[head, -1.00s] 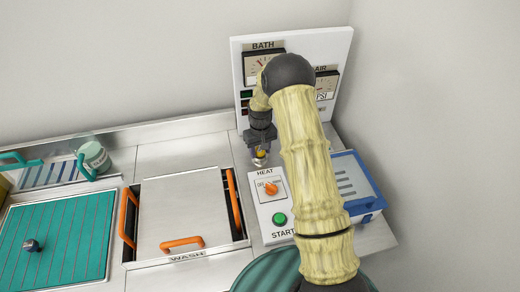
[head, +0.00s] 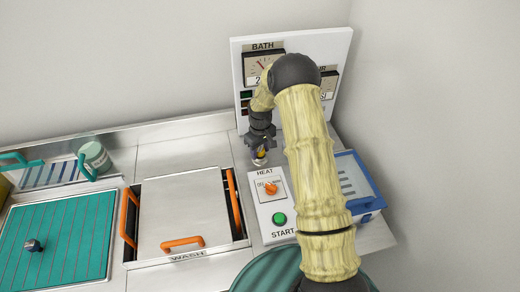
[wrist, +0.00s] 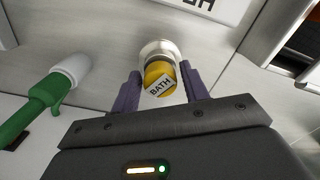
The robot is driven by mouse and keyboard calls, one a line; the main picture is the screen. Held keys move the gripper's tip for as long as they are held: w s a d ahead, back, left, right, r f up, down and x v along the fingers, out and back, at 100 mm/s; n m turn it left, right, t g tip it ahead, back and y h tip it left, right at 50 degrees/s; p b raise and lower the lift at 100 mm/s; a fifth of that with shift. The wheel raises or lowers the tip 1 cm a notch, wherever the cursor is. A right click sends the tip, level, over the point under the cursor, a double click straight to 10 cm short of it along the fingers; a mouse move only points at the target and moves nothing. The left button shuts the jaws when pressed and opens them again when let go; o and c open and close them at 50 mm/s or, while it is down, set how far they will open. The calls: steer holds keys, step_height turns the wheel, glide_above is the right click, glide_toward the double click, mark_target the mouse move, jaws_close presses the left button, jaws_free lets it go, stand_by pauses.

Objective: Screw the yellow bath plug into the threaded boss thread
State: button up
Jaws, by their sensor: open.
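The yellow bath plug (wrist: 158,82), labelled BATH, stands between my gripper's two purple fingers in the wrist view. Its far end is at the pale round threaded boss (wrist: 158,48); how deep the thread is engaged cannot be seen. My gripper (wrist: 160,72) is open, with a finger on either side of the plug and small gaps showing. In the head view my gripper (head: 260,145) points down beside the gauge panel, and only a bit of the yellow plug (head: 261,155) shows under it. The boss (head: 260,162) is a small pale patch there.
The orange HEAT knob (head: 270,188) and green START button (head: 280,219) are just in front. The lidded WASH tank (head: 185,215) is at left. A blue-rimmed tray (head: 355,180) is at right. The gauge panel (head: 247,60) stands behind. A green thing with a white end (wrist: 72,70) lies left of my fingers.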

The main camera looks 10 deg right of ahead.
steer(key=shift+n, duration=0.9)
steer(key=shift+n+p, duration=0.45)
steer(key=shift+n, duration=0.35)
steer(key=c, duration=0.6)
steer(key=shift+o, duration=0.2)
steer(key=shift+m, duration=0.9)
steer(key=shift+f+m, duration=0.1)
steer(key=shift+m, duration=0.7)
